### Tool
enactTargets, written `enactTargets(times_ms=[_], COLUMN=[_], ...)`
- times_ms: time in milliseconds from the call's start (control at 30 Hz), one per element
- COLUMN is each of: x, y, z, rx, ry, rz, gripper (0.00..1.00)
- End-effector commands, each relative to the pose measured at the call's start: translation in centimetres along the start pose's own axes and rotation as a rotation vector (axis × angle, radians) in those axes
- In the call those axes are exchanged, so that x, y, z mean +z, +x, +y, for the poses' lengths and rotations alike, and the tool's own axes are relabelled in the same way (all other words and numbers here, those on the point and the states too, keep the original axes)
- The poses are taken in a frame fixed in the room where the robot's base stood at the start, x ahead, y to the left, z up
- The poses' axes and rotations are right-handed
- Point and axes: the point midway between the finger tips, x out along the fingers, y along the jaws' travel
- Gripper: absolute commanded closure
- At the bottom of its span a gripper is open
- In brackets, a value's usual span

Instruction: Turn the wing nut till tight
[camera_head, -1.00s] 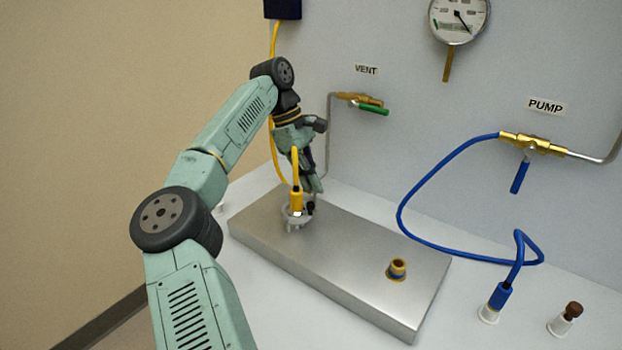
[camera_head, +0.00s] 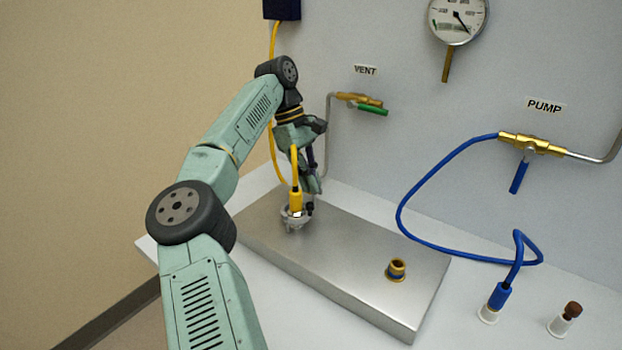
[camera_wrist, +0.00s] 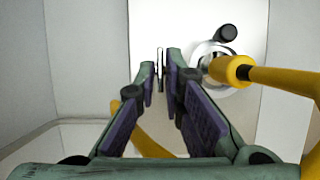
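A grey clamp ring (camera_head: 291,222) sits around the foot of a yellow plug (camera_head: 296,200) on the steel block. In the wrist view the ring (camera_wrist: 208,82) and yellow plug (camera_wrist: 228,70) are right of my fingers. A thin upright metal piece, apparently a wing of the wing nut (camera_wrist: 160,63), shows between my fingertips. My gripper (camera_wrist: 160,72) has its fingers apart, with a narrow gap visible on each side of this piece. In the head view my gripper (camera_head: 311,186) points down close behind the plug; the wing nut is not clearly visible there.
The steel block (camera_head: 340,255) also carries a brass port (camera_head: 397,269). A yellow hose (camera_head: 273,135) hangs close to my wrist. A blue hose (camera_head: 400,215) loops at the right to a blue plug (camera_head: 499,297). The vent valve (camera_head: 362,101) is on the wall behind.

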Motion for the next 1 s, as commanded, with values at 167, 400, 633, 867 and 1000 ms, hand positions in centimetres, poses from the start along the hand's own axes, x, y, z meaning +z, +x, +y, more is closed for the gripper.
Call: enactTargets(times_ms=[167, 400, 633, 867, 1000], x=[0.0, 0.0, 0.6, 2.2, 3.0], y=[0.0, 0.0, -1.3, -5.3, -7.5], z=[0.0, 0.0, 0.0, 0.0, 0.0], rx=[0.0, 0.0, 0.0, 0.001, 0.003], ry=[-0.001, -0.002, -0.001, -0.005, -0.005], rz=[-0.001, -0.001, 0.0, 0.006, 0.007], gripper=[0.76, 0.75, 0.75, 0.75, 0.75])
